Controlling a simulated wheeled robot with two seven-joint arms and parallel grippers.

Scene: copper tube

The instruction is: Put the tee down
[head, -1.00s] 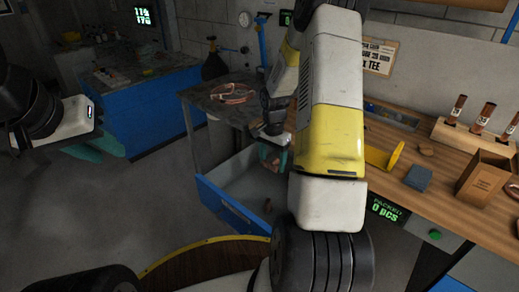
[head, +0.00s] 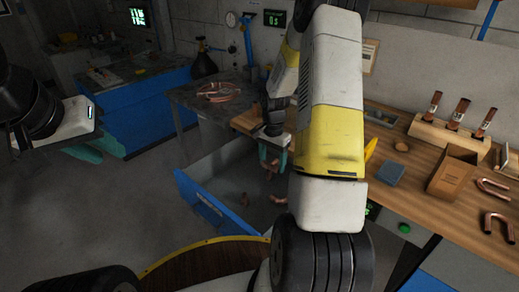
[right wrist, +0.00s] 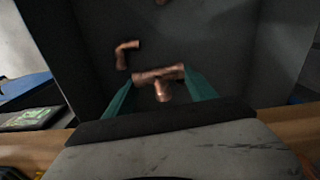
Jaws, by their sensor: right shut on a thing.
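The copper tee (right wrist: 160,76) is between the two teal fingers of my right gripper (right wrist: 158,85) in the right wrist view. Its cross tube spans the fingers and its stem points toward the camera. In the head view the right gripper (head: 273,157) points down over the blue-fronted grey bin (head: 208,199), with the tee (head: 271,166) at its fingertips. The tee appears held above the bin floor. My left gripper (head: 82,153) is at the far left, away from the bin; its finger gap is unclear.
Copper fittings lie in the bin, including an elbow (right wrist: 123,53). A dark table (head: 190,95) stands behind the bin.

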